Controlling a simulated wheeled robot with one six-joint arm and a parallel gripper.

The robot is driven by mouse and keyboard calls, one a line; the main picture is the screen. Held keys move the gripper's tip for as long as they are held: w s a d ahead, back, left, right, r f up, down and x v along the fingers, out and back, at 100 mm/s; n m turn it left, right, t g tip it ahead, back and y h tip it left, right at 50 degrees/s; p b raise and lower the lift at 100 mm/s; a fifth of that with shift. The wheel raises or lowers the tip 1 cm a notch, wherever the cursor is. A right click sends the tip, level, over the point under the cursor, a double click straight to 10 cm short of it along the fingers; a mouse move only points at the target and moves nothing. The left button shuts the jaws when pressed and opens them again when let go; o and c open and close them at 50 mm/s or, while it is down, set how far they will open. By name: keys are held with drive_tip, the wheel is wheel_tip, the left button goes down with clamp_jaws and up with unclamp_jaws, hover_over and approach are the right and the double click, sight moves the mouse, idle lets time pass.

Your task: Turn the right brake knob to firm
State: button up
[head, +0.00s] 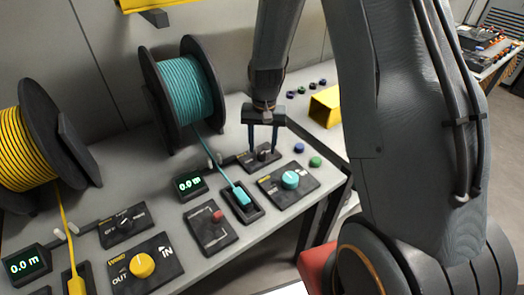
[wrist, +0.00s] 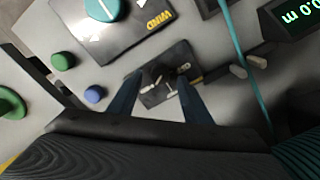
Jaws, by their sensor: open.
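The right brake knob (head: 263,155) is a small dark knob with a light pointer, on a black plate behind the teal winding dial. It also shows in the wrist view (wrist: 152,78), on its plate (wrist: 172,55). My gripper (head: 262,150) is open, pointing down over this plate. In the wrist view my gripper's blue fingers (wrist: 158,82) stand apart on either side of the knob. I cannot tell whether they touch it. The plate's lettering is too blurred to read, so the knob's setting is unclear.
The teal wind dial (head: 290,180), a blue button (head: 299,148) and a green button (head: 315,162) are close by. A teal cable (head: 215,155) runs from the teal spool (head: 187,90) just left of my gripper. The yellow station (head: 142,264) is further left.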

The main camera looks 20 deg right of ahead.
sight(263, 155)
wheel_tip(263, 155, up, 5)
drive_tip(key=shift+f+b, duration=0.2)
drive_tip(key=shift+b, duration=0.2)
drive_tip(key=shift+r, duration=0.15)
drive_tip(key=shift+s+r, duration=0.2)
drive_tip(key=shift+s, duration=0.1)
drive_tip(key=s+r+n, duration=0.2)
drive_tip(key=s+r, duration=0.1)
drive_tip(key=s, duration=0.5)
drive_tip(key=s+r+n+t, duration=0.1)
drive_tip(key=s+r+n, duration=0.1)
drive_tip(key=s, duration=0.6)
drive_tip(key=shift+s+r, duration=0.3)
drive_tip(key=shift+r, duration=0.35)
drive_tip(key=shift+a, duration=0.1)
